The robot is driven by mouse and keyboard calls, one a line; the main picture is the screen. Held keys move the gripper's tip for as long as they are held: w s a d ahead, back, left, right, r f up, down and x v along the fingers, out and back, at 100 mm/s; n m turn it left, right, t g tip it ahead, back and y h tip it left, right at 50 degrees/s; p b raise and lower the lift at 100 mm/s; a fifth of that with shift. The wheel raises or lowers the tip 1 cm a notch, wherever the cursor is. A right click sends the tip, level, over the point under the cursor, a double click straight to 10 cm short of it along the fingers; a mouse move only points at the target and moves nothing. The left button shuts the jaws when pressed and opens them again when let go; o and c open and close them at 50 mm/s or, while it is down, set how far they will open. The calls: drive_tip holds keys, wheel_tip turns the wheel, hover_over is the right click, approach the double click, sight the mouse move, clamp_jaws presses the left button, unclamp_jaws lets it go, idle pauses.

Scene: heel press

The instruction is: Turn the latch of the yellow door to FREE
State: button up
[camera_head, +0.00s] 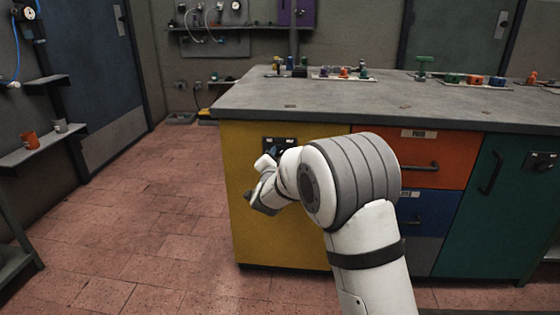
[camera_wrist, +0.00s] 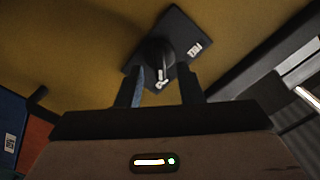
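The yellow door (camera_head: 253,225) is the left front panel of the workbench and looks closed. Its latch has a black plate (camera_head: 281,141), partly hidden by my arm in the head view. In the wrist view the plate (camera_wrist: 177,28) sits tilted, with a small white label on its right side. A dark latch knob (camera_wrist: 152,52) with a light end stands out from it. My gripper (camera_wrist: 161,76) is open, with one finger on each side of the knob. I cannot tell whether either finger touches it. The latch's marked position is not readable.
An orange drawer (camera_head: 450,153), a blue drawer (camera_head: 435,208) and a teal door (camera_head: 490,215) lie to the right. The bench top (camera_head: 345,100) overhangs above. The tiled floor (camera_head: 150,230) to the left is clear.

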drive_tip(key=shift+w, duration=0.8)
drive_tip(key=shift+c, duration=0.5)
